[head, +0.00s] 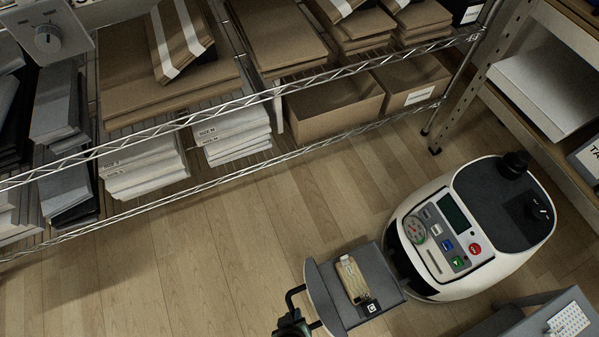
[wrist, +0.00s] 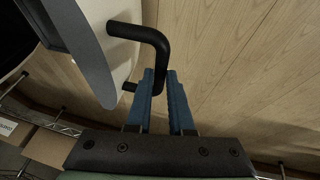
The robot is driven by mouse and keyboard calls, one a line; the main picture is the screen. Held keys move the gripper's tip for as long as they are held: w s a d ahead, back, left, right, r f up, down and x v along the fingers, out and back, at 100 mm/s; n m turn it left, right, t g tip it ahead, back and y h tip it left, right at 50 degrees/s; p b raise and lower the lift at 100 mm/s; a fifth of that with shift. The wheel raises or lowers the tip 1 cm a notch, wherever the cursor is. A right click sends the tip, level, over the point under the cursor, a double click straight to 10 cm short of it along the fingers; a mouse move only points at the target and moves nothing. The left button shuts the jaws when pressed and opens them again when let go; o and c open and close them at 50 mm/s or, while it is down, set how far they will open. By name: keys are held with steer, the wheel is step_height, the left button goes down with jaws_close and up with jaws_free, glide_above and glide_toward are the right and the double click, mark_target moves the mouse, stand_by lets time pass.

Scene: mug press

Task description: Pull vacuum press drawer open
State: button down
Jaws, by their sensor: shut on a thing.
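The white and dark grey vacuum press (head: 470,225) stands at the right in the head view, with a screen and coloured buttons on top. Its grey drawer (head: 325,292) sticks out to the lower left, well clear of the body. The handle's lower part is partly hidden by the fingers.
A wire shelf (head: 260,97) with boxes and packs runs along the back. Bare wooden floor (head: 215,260) lies left of the drawer. A grey surface with a keypad (head: 568,320) is at the lower right.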

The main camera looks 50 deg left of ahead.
steer(key=shift+s+f, duration=0.1)
steer(key=c, duration=0.8)
jaws_free()
steer(key=p+v, duration=0.7)
steer(key=v, duration=0.6)
steer(key=shift+a, duration=0.1)
